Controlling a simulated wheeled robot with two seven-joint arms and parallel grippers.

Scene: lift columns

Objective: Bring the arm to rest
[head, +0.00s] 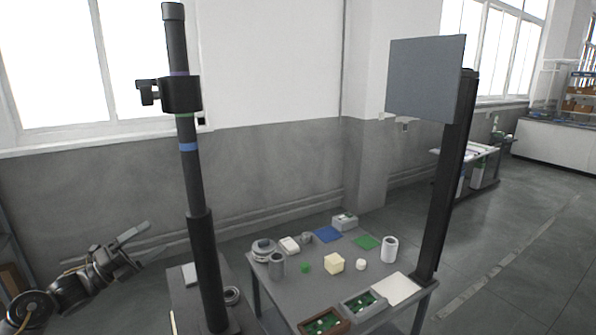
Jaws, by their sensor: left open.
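My left arm comes in at the lower left. Its gripper (150,239) is open, with its two fingers apart and nothing between them. It is in the air left of a tall black column (200,225), and its fingers point toward that column with a gap in the picture. My right gripper does not show.
The black column carries a clamp (181,94) and stands on a dark stand. A grey table (330,283) holds blocks, cylinders, small trays and coloured mats. A second column (447,185) with a grey panel (425,78) rises at its right. Open floor lies to the right.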

